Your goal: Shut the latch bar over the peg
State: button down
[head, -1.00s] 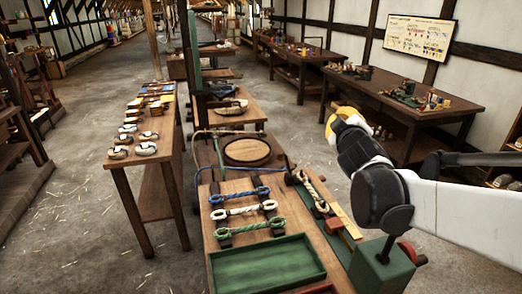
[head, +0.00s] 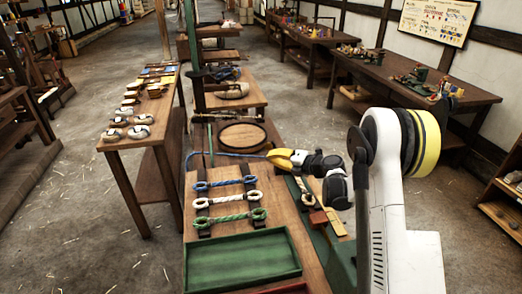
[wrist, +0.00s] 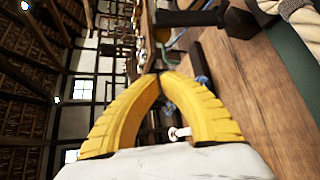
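My gripper (head: 272,155) has yellow fingers and hangs over the bench (head: 230,172), near the far end of a narrow green board (head: 291,189). In the wrist view its fingertips (wrist: 159,75) meet, with nothing seen between them. The green board carries a pale rope (head: 304,192) and a small red block (head: 318,217). A dark bar-like piece (wrist: 190,18) shows in the wrist view beyond the fingertips, apart from them, near the thick pale rope. I cannot tell whether it is the latch bar or the peg. My gripper and arm hide part of the board in the head view.
Blue, white and green ropes (head: 233,217) lie on dark rails left of the green board. A green tray (head: 245,262) stands in front and a round wooden disc (head: 242,137) lies behind. A blue cord (head: 215,154) runs near my gripper. A side table (head: 150,110) stands left.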

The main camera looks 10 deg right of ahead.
jog(key=shift+s+f, duration=0.1)
jog(key=shift+f, duration=0.3)
jog(key=b+x, duration=0.3)
jog(key=x, duration=0.7)
jog(key=d, duration=0.1)
jog(key=d+r+b, duration=0.1)
jog(key=d, duration=0.1)
jog(key=shift+d+r, duration=0.25)
jog(key=shift+r, duration=0.1)
